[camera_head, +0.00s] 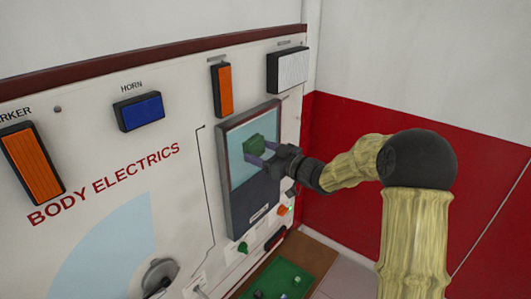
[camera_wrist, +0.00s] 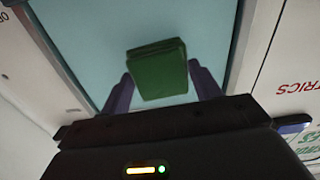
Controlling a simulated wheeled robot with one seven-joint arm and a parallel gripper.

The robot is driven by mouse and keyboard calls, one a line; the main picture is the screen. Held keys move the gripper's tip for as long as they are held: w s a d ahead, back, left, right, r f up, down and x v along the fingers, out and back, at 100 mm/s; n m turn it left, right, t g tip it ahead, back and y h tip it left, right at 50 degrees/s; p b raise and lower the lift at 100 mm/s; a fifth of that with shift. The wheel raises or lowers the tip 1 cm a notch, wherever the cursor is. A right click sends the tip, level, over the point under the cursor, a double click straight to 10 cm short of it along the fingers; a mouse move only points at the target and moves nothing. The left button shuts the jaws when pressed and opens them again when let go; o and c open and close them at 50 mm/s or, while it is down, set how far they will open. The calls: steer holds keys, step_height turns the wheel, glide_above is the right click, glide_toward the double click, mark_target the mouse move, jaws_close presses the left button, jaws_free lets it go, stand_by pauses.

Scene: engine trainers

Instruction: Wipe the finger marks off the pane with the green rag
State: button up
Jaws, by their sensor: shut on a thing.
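The green rag (camera_head: 255,145) is a small folded pad held in front of the pane (camera_head: 236,168), near its upper middle. My gripper (camera_head: 263,155) is shut on the rag, with a finger on each side of it. In the wrist view the rag (camera_wrist: 158,69) sits between the two purplish fingers, with the pale blue pane (camera_wrist: 90,40) behind it. I cannot tell whether the rag touches the pane. No finger marks can be made out on the visible glass; the part behind the rag is hidden.
The pane's dark frame (camera_head: 224,185) is set in a white "BODY ELECTRICS" board (camera_head: 110,220) with orange and blue lamps. Below are small knobs (camera_head: 242,248) and a green tray (camera_head: 270,278) with small items. A red and white wall (camera_head: 350,150) stands to the right.

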steer(key=shift+a, duration=0.15)
steer(key=shift+s+a+b, duration=0.5)
steer(key=shift+s+a, duration=0.1)
steer(key=shift+s, duration=0.25)
steer(key=shift+s+a+b, duration=0.5)
steer(key=shift+s+a, duration=0.1)
steer(key=shift+s, duration=0.25)
steer(key=shift+d, duration=0.15)
steer(key=shift+s+d, duration=0.3)
steer(key=shift+d, duration=0.15)
steer(key=shift+v, duration=2.35)
steer(key=v, duration=0.3)
